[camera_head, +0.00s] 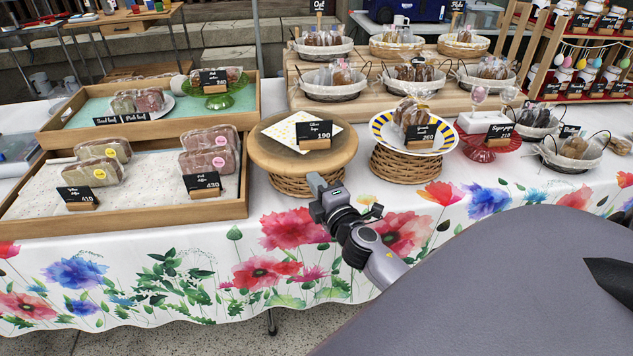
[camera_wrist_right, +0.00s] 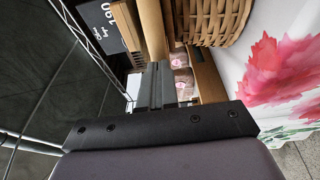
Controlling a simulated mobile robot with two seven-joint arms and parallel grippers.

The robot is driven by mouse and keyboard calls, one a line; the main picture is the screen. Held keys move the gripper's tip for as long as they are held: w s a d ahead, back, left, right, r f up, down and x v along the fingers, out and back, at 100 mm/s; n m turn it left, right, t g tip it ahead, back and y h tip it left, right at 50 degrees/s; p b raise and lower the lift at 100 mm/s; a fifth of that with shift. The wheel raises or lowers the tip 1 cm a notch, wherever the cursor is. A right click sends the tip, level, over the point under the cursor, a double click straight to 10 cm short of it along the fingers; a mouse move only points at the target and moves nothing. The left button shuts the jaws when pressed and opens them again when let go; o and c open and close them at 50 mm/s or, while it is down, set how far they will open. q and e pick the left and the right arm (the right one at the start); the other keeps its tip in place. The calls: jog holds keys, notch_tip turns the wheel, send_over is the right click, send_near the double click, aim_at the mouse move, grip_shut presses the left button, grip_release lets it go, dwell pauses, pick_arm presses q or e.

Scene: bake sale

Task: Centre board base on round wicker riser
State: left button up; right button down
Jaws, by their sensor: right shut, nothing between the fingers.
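The round wicker riser (camera_head: 262,152) has a round wooden top on a woven base and stands at the table's front. A small black price board marked 190 (camera_head: 313,131) stands upright in its wooden board base (camera_head: 319,149), right of the top's middle, by a white dotted napkin (camera_head: 283,133). My right gripper (camera_head: 314,180) is shut and empty, in front of the riser's lower right side and below its top. In the right wrist view, the shut fingers (camera_wrist_right: 155,84) point past the riser's wooden rim (camera_wrist_right: 152,28), with the board (camera_wrist_right: 104,22) beyond. My left gripper is out of view.
A striped plate (camera_head: 380,128) with wrapped bakes and a sign stands on another wicker riser (camera_head: 405,168) close to the right. A wooden tray (camera_head: 243,196) of loaf packets is to the left. A red cake stand (camera_head: 490,150) is farther right.

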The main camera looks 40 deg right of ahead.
aim_at(319, 173)
jog(key=shift+d, duration=0.1)
jog(key=shift+w+d, duration=0.4)
jog(key=shift+d, duration=0.2)
jog(key=shift+w+d, duration=0.35)
jog(key=shift+d, duration=0.25)
jog(key=shift+s+a, duration=0.1)
jog(key=shift+a, duration=0.05)
